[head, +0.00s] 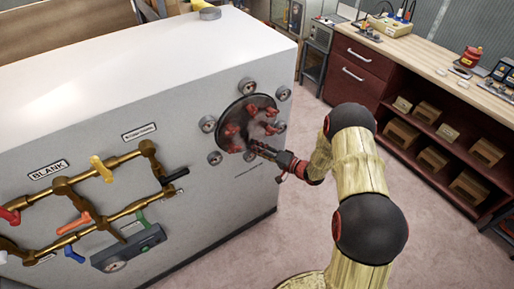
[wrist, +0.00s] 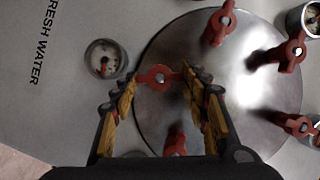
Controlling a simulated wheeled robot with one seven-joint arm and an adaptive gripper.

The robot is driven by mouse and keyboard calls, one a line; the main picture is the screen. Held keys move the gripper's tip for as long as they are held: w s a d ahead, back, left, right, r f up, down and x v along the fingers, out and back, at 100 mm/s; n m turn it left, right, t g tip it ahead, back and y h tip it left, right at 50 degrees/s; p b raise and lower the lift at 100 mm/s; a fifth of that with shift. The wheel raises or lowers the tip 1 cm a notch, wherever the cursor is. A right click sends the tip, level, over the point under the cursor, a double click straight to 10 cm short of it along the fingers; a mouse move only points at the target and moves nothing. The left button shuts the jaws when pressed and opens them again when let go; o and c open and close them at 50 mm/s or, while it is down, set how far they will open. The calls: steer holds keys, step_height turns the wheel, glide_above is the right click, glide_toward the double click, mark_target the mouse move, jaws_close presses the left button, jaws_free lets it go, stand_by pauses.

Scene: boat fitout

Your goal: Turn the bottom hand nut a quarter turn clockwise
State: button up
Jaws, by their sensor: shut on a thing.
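The round metal cover plate (head: 243,112) on the grey panel carries several red hand nuts. The bottom hand nut (wrist: 158,77), two-winged with a pale stud in its centre, sits at the plate's left edge in the wrist view, on the side of the "FRESH WATER" label. My gripper (wrist: 159,80) is shut on it, one yellow-padded finger at each wing end. The wings run roughly left to right in this view. In the head view, my gripper (head: 257,147) is at the plate's lower edge and mostly hides this nut.
Round gauges (wrist: 104,59) ring the plate. Brass pipes with coloured levers (head: 100,168) are to the left. Open floor (head: 240,255) lies in front.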

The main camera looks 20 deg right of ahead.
steer(key=shift+d+f+m+t+y, duration=0.15)
steer(key=shift+m+t+y, duration=0.25)
steer(key=shift+m, duration=1.1)
steer(key=o, duration=1.1)
steer(key=shift+o, duration=0.3)
steer(key=v, duration=1.2)
steer(key=shift+w+f, duration=0.15)
